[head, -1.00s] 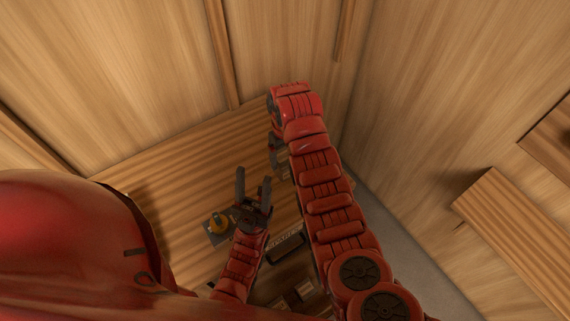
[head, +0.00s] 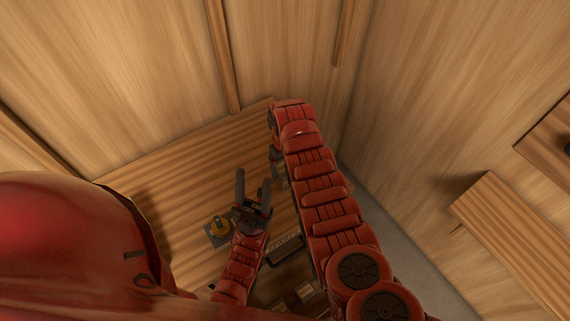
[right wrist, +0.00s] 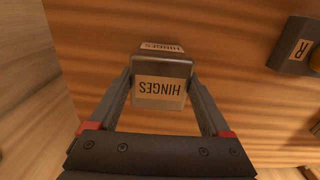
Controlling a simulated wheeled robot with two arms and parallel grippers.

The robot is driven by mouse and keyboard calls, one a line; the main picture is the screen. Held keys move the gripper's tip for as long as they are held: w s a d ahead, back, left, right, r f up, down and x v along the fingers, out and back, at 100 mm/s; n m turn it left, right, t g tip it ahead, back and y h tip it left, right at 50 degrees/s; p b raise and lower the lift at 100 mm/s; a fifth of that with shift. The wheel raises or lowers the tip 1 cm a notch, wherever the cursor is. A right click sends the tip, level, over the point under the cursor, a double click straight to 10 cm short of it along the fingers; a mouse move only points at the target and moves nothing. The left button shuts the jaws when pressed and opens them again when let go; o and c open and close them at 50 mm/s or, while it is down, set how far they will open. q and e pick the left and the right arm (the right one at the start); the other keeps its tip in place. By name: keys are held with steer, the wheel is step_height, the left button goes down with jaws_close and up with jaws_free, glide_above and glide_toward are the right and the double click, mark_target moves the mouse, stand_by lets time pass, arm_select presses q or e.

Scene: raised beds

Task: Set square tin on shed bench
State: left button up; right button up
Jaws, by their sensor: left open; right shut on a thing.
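A square dark tin (right wrist: 160,66) with pale HINGES labels is held between the two fingers of my right gripper (right wrist: 161,88) in the right wrist view. The wooden shed bench (head: 165,165) shows in the head view, and its striped surface (right wrist: 225,110) lies behind the tin in the right wrist view. I cannot tell whether the tin touches it. In the head view my right arm hides the tin and most of that gripper. My left gripper (head: 253,188) is open and empty over the bench, left of my right arm.
A grey item with a yellow round part (head: 218,228) lies on the bench left of my left gripper. A dark labelled box (head: 284,246) stands between my arms. Wooden walls close the back and right. A wooden ledge (head: 510,235) juts out at right. The bench's left part is clear.

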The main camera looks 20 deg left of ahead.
steer(key=o, duration=1.5)
steer(key=shift+r, duration=0.2)
steer(key=shift+w+r, duration=0.15)
steer(key=shift+r, duration=0.3)
step_height(320, 180, up, 4)
steer(key=shift+r+b, duration=0.15)
steer(key=shift+b, duration=1)
step_height(320, 180, up, 7)
steer(key=p, duration=0.2)
